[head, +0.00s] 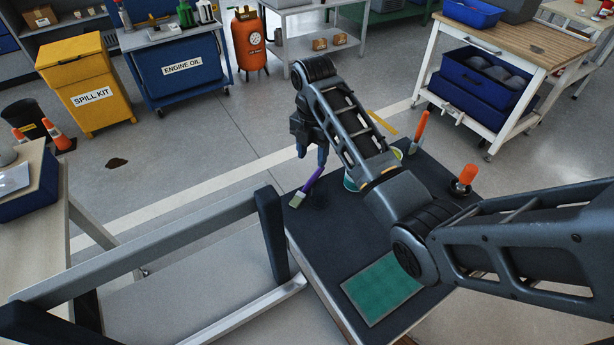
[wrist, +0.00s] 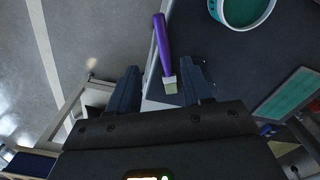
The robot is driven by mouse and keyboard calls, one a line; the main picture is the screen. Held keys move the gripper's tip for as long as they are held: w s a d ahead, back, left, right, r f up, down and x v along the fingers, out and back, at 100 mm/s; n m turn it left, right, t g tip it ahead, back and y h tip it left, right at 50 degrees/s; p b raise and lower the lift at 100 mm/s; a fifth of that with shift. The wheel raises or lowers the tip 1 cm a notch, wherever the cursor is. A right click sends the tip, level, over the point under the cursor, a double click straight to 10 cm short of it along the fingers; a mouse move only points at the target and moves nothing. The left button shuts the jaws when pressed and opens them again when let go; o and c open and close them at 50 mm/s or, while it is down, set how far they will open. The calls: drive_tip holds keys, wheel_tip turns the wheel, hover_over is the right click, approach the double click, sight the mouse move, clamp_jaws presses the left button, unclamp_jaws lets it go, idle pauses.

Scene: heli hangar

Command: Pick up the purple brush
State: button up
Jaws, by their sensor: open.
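The purple brush (head: 311,181) lies near the left edge of the dark tabletop (head: 335,245), its pale bristles toward the lower left in the head view. My gripper (head: 316,155) is open over the brush's far end in that view and hides part of it. In the wrist view the brush (wrist: 162,47) shows its purple handle pointing up the picture. Its bristle end lies in the gap between the two fingers of my gripper (wrist: 160,70). The jaws are apart and hold nothing. How high they are above the brush is hard to tell.
A white-rimmed teal container (wrist: 243,12) stands right of the brush. A green mat (head: 382,288), an orange-handled tool (head: 419,131) and another orange-topped item (head: 464,178) share the tabletop. A grey rail (head: 140,255) runs left of the table.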

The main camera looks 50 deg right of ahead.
sight(313, 177)
drive_tip(key=f, duration=0.4)
drive_tip(key=f+p, duration=0.1)
drive_tip(key=f, duration=0.2)
drive_tip(key=shift+s+a+f, duration=0.1)
drive_tip(key=shift+s, duration=0.25)
drive_tip(key=shift+c, duration=0.4)
clamp_jaws()
